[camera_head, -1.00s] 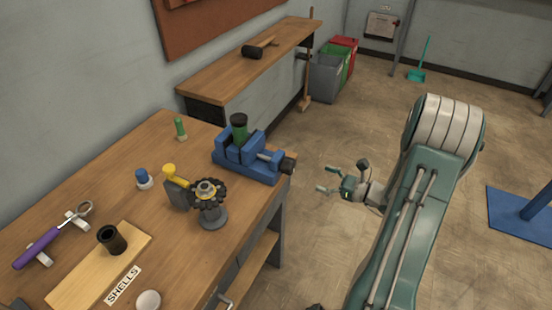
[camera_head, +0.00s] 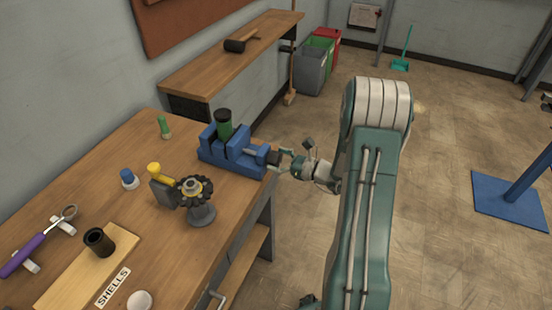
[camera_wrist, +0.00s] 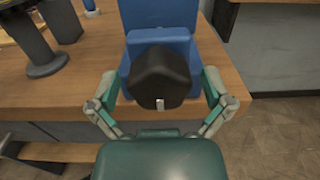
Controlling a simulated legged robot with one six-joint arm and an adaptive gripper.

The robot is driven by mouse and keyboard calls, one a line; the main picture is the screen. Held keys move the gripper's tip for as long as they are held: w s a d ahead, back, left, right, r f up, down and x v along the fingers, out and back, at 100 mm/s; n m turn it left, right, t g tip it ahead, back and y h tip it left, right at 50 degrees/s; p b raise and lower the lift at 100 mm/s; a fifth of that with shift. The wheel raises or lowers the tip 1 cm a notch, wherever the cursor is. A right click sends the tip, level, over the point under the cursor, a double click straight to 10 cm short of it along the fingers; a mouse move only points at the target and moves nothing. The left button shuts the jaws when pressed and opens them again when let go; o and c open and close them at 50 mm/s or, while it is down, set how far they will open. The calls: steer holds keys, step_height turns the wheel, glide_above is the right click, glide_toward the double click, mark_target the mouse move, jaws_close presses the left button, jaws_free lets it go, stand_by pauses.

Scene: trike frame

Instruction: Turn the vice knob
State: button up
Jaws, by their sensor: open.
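The blue vice (camera_head: 230,152) stands on the wooden workbench near its right edge, with a dark green cylinder (camera_head: 224,124) upright in its jaws. The black vice knob (camera_head: 274,158) is on the vice's right end, over the bench edge. In the wrist view the knob (camera_wrist: 160,78) fills the middle, with a small white mark on its lower part. My gripper (camera_head: 284,162) is at the knob, and in the wrist view its open fingers (camera_wrist: 163,95) stand on either side of it. A narrow gap seems to show at each side; I cannot tell whether either finger touches.
A dark gear on a stand (camera_head: 197,200), a yellow-handled tool (camera_head: 155,172) and a blue-topped piece (camera_head: 129,178) stand left of the vice. A second bench (camera_head: 215,70) is behind. Open floor lies right of the bench.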

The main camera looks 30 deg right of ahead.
steer(key=c, duration=1)
steer(key=shift+c, duration=0.2)
steer(key=shift+n, duration=0.3)
steer(key=n, duration=0.4)
steer(key=shift+n, duration=0.3)
steer(key=n, duration=0.5)
steer(key=shift+s+a, duration=0.1)
steer(key=n, duration=0.6)
steer(key=shift+f+n, duration=0.25)
steer(key=shift+n, duration=0.05)
steer(key=n, duration=0.4)
steer(key=shift+s+a+f+n, duration=0.1)
steer(key=shift+f+n, duration=0.1)
steer(key=shift+n, duration=0.2)
